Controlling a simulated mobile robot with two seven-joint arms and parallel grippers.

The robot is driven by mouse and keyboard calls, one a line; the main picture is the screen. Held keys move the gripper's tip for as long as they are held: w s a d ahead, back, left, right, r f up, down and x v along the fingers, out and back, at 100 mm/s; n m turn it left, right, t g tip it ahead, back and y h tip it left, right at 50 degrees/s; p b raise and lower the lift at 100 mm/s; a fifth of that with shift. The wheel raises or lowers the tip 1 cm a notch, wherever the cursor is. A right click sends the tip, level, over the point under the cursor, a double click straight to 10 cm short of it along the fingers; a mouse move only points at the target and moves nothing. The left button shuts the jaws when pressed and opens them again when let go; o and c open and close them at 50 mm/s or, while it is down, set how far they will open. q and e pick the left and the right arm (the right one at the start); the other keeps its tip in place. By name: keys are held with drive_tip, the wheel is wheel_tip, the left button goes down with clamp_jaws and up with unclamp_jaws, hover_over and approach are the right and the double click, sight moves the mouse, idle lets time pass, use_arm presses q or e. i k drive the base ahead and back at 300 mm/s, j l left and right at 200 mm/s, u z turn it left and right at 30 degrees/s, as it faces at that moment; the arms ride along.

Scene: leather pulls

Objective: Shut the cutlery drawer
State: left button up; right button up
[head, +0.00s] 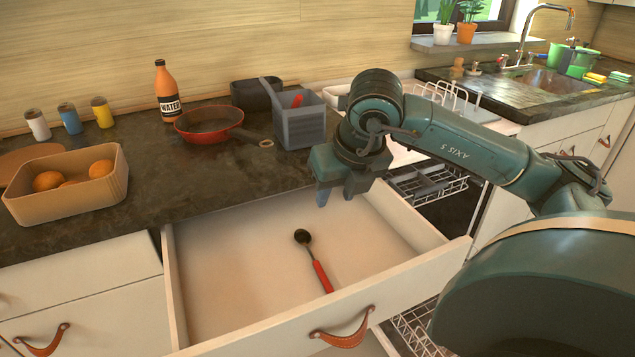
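The cutlery drawer (240,265) is pulled out below the counter in the head view. A spoon or ladle with a red handle (322,276) and dark bowl lies inside it. A brown leather pull (342,328) is on the drawer's front panel. My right gripper (335,197) hangs above the back right part of the drawer, near the counter's front edge, pointing down. Its two fingers are apart with nothing seen between them. It is apart from the leather pull. My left gripper is not in view.
The counter (230,185) holds a box of oranges (70,208), several small jars, an orange water bottle (168,92), a red pan (208,122) and a grey utensil holder (300,120). An open dishwasher rack (430,182) is right of the drawer, under my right arm.

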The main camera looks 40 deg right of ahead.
sight(239, 283)
drive_tip(key=k, duration=1)
